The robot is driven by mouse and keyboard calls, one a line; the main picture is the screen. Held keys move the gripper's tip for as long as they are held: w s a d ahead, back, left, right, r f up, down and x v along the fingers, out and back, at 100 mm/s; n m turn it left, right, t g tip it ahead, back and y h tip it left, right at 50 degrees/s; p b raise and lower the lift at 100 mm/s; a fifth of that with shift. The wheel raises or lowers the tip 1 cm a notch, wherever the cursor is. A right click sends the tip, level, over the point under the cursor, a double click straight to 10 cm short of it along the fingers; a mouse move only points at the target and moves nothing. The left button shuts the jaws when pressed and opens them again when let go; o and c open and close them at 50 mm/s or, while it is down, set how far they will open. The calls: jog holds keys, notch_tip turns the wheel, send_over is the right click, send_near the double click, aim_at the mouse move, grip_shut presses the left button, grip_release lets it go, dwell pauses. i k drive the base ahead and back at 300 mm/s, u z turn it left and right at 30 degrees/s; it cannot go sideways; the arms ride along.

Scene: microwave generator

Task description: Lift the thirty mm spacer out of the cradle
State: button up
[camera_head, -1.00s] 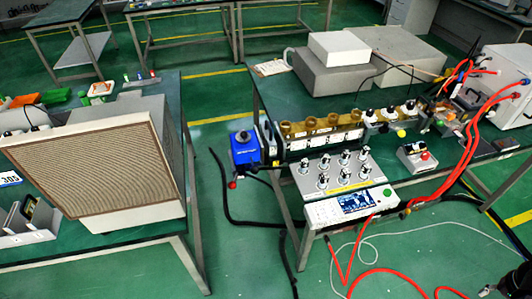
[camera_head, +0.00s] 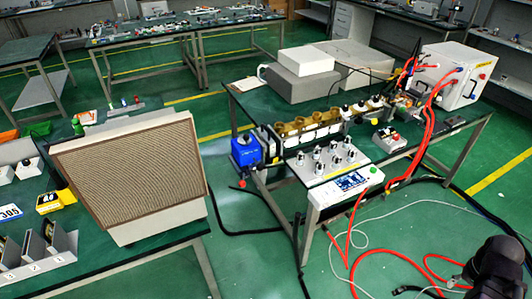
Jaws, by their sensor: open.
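I cannot pick out the thirty mm spacer with certainty, and no spacer marking is readable. A grey slotted holder (camera_head: 62,243) with numbered fronts and dark upright inserts stands at the lower left on the left table; I cannot tell whether it is the cradle. A dark part of my arm fills the lower right corner. My gripper (camera_head: 440,289) seems to show beside it at the bottom edge, small and partly cut off, with nothing visible in it. It is over the floor, far from the left table.
A large beige box with a mesh front (camera_head: 130,175) stands on the left table. A yellow meter (camera_head: 49,201) is left of it. The right bench holds a blue unit (camera_head: 245,150), a knob panel (camera_head: 325,160) and a white cabinet (camera_head: 452,75). Red hoses (camera_head: 425,150) hang to the floor.

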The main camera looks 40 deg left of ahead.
aim_at(265, 137)
jog(key=z, duration=0.15)
jog(key=k, duration=0.7)
jog(key=u, duration=2.25)
jog(key=i, duration=0.5)
